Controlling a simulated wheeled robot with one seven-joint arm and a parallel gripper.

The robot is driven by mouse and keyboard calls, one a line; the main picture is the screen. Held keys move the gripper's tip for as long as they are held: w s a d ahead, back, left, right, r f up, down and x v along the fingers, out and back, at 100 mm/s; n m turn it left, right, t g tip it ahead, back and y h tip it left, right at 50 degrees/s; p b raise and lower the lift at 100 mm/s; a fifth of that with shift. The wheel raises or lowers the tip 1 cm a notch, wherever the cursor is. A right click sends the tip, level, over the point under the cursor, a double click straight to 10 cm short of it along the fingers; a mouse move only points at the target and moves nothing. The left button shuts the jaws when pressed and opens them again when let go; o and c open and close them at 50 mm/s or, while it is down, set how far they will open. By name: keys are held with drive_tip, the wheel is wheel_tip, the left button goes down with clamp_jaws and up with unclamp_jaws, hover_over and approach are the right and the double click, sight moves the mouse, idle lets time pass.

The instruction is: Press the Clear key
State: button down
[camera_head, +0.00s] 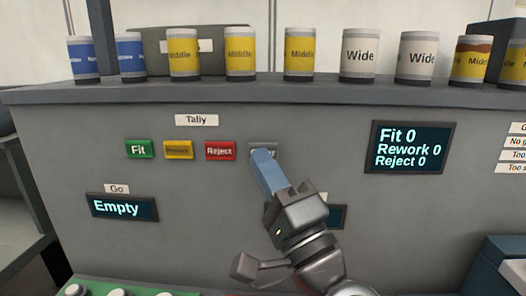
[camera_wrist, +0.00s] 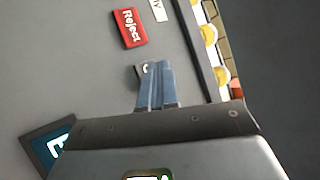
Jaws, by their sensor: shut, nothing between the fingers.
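The Clear key (camera_head: 263,146) is a grey key at the right end of the row under the Tally label, mostly hidden behind my fingers. Its edge with part of a letter shows in the wrist view (camera_wrist: 144,70). My gripper (camera_head: 262,156) is shut and empty, with its blue fingertips over the grey key. In the wrist view the fingertips (camera_wrist: 160,66) are right beside the visible part of the key. I cannot tell whether they touch it. The tally display (camera_head: 409,148) reads Fit 0, Rework 0, Reject 0.
The green Fit (camera_head: 139,149), yellow Rework (camera_head: 178,150) and red Reject (camera_head: 220,151) keys sit left of the grey key. A display (camera_head: 124,207) reads Empty. Several labelled cans stand on the ledge (camera_head: 215,93) above. Another display (camera_head: 338,217) is partly hidden by my wrist.

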drive_tip(key=shift+s, duration=0.25)
drive_tip(key=shift+s+a+p, duration=0.1)
drive_tip(key=shift+s+p, duration=0.25)
drive_tip(key=shift+s, duration=2.15)
